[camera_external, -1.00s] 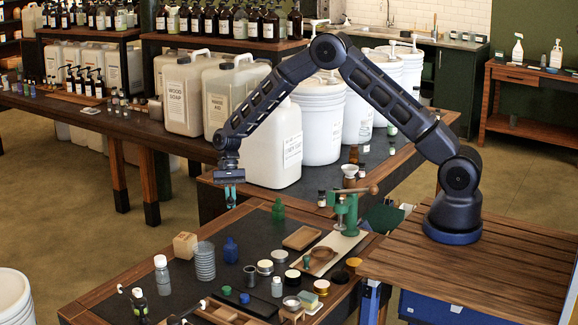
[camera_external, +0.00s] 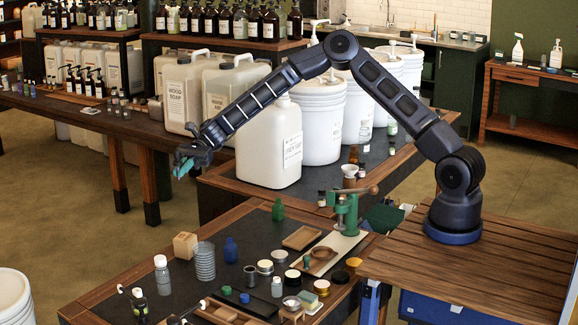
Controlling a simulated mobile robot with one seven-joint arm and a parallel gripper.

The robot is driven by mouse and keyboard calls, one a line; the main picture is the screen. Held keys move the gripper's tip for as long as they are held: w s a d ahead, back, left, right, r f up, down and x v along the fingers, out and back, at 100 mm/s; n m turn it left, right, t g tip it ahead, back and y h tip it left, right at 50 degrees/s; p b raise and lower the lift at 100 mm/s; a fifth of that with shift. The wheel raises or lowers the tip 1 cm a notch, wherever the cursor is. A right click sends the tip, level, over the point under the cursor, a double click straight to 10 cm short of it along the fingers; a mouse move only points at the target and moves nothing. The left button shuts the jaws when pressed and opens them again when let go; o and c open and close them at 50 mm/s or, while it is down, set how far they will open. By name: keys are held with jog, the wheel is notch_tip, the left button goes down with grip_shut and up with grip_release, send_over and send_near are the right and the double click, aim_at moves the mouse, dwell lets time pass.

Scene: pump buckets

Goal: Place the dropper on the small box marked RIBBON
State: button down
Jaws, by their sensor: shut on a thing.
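My gripper (camera_external: 181,171) hangs in the air left of the white jugs, over the gap between the two long tables. Its teal fingertips point down and left. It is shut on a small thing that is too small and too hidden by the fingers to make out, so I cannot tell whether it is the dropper. No box with a readable RIBBON mark shows. A small pale wooden box (camera_external: 185,245) stands on the near table's dark top (camera_external: 222,279), with no readable word on it.
On the near table are a ribbed grey glass (camera_external: 205,262), a blue bottle (camera_external: 231,250), a white-capped bottle (camera_external: 162,275), several jars and a green press (camera_external: 346,213). White jugs (camera_external: 268,145) and buckets (camera_external: 321,122) stand behind. A white bucket (camera_external: 14,298) is at lower left.

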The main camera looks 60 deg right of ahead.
aim_at(187, 235)
notch_tip(187, 235, down, 20)
jog(key=shift+r, duration=0.15)
dwell(0.5)
jog(key=c, duration=1.6)
grip_release()
jog(key=v, duration=1.2)
